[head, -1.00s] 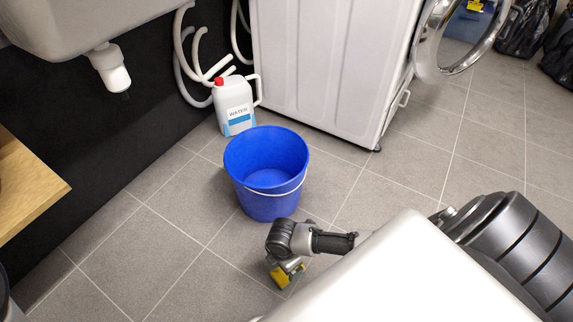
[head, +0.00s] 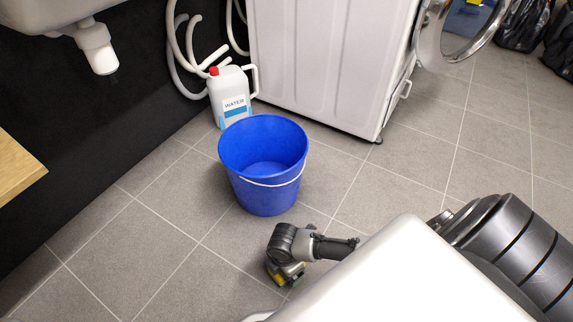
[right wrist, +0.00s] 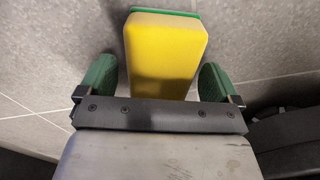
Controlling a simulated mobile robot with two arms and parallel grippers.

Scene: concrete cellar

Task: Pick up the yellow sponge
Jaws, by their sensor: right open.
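The yellow sponge (right wrist: 165,52) with a green backing shows large in the right wrist view, standing between the two green finger pads of my right gripper (right wrist: 157,78). Gaps show on both sides, so the fingers are open around it and apart from it. In the head view my right gripper (head: 285,273) is low over the floor in front of the blue bucket. Only a small yellow bit of the sponge (head: 279,279) shows there; the gripper hides the rest. My left gripper is not in view.
The blue bucket (head: 263,193) stands just behind the gripper. A white water jug (head: 229,98) and a white washing machine (head: 318,65) stand further back. A wooden edge (head: 16,165) is at the left. Tiled floor left of the gripper is clear.

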